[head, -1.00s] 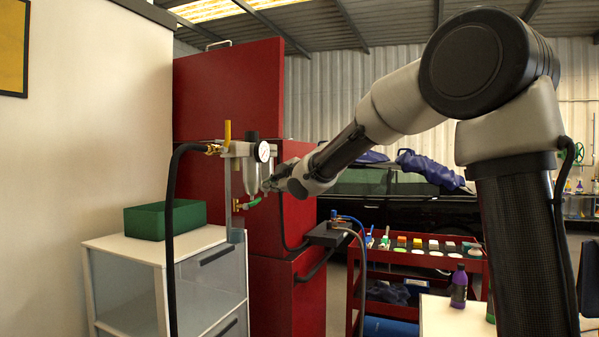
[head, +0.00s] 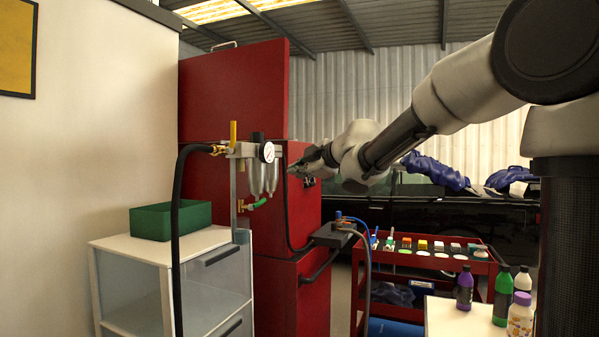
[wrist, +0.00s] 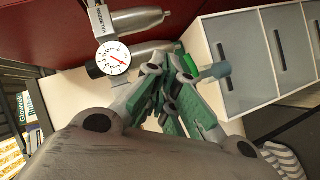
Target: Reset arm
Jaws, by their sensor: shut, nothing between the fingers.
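My gripper (head: 291,171) is raised in the head view, in front of the red cabinet and just right of the air regulator's gauge and bowls. In the wrist view my gripper (wrist: 178,117) shows its green-padded fingers closed together with nothing between them. The air regulator (head: 262,165) has a round white gauge (head: 267,152), metal bowls and a yellow lever. The gauge also shows in the wrist view (wrist: 114,58), beyond the fingers. A green fitting (head: 258,203) sits at the regulator's lower part. My arm reaches in from the right.
A white drawer unit (head: 130,252) carries a green bin (head: 171,220), with a black hose in front. The red cabinet (head: 235,95) stands behind. A red cart (head: 431,258) holds several coloured blocks. Bottles, including a purple one (head: 465,292), stand at the lower right.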

